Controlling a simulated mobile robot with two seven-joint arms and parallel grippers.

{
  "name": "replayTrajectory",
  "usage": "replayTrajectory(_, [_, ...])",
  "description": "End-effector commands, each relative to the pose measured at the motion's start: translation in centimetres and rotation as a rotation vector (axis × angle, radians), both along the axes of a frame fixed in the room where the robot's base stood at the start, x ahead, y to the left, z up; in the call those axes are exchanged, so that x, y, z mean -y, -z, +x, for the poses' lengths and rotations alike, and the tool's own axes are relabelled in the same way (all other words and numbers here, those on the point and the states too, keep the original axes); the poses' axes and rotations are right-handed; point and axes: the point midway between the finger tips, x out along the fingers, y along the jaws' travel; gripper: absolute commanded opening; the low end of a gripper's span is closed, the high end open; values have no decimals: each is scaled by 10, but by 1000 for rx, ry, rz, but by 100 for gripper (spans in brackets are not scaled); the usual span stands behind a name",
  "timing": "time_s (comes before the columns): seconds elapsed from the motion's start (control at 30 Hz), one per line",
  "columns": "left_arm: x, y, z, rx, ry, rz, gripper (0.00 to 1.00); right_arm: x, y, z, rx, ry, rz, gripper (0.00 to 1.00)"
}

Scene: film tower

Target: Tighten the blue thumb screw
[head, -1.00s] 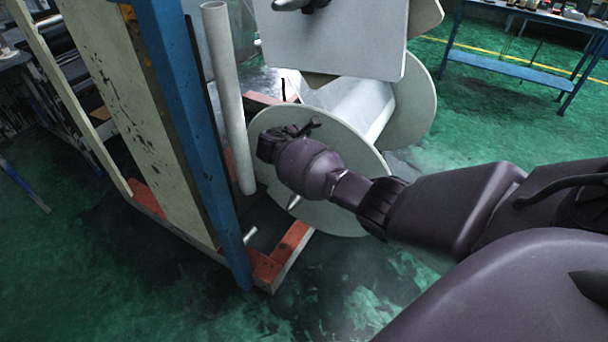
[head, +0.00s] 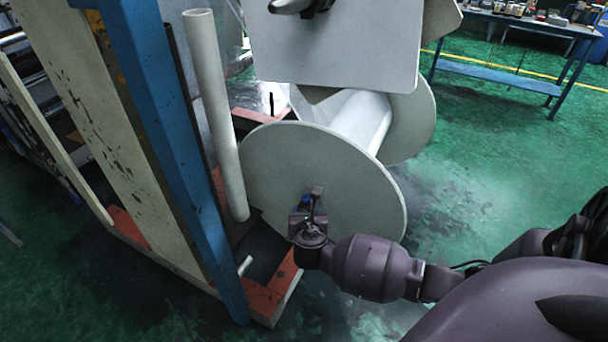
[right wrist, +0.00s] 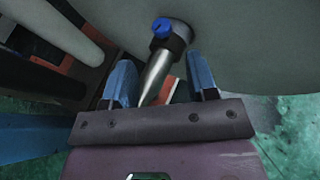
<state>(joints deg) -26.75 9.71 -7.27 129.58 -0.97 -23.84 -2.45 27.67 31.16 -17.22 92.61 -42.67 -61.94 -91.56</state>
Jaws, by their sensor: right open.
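The blue thumb screw (right wrist: 160,27) shows in the right wrist view, set in a dark collar (right wrist: 174,42) on a tapered metal shaft (right wrist: 158,72). The collar sits close against the face of a large pale reel disc (right wrist: 250,40), which also fills the middle of the head view (head: 320,165). My right gripper (right wrist: 160,65) is open, one blue finger on each side of the shaft in the picture. The screw appears just beyond the fingertips, and I see no contact. In the head view my right gripper (head: 308,207) is in front of the lower disc, largely hiding the shaft end. My left gripper is not in view.
A blue upright post (head: 165,150) and a pale roller (head: 214,110) stand left of the disc. A red and white base frame (head: 268,298) lies below. A grey plate (head: 335,45) hangs above. Open green floor (head: 480,165) is at the right.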

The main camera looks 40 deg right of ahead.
Motion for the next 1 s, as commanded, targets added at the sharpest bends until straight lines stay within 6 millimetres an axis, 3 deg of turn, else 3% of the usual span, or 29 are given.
replayTrajectory(0.03, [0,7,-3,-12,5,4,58,6,11,4,-10,2,-1,53])
replayTrajectory(0.2, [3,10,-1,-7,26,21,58,23,25,25,-13,4,-1,53])
replayTrajectory(0.5, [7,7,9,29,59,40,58,46,37,54,-9,3,0,53])
replayTrajectory(0.93, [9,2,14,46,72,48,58,52,35,62,-2,3,0,53])
replayTrajectory(1.0, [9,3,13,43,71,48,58,52,35,62,-2,3,0,45])
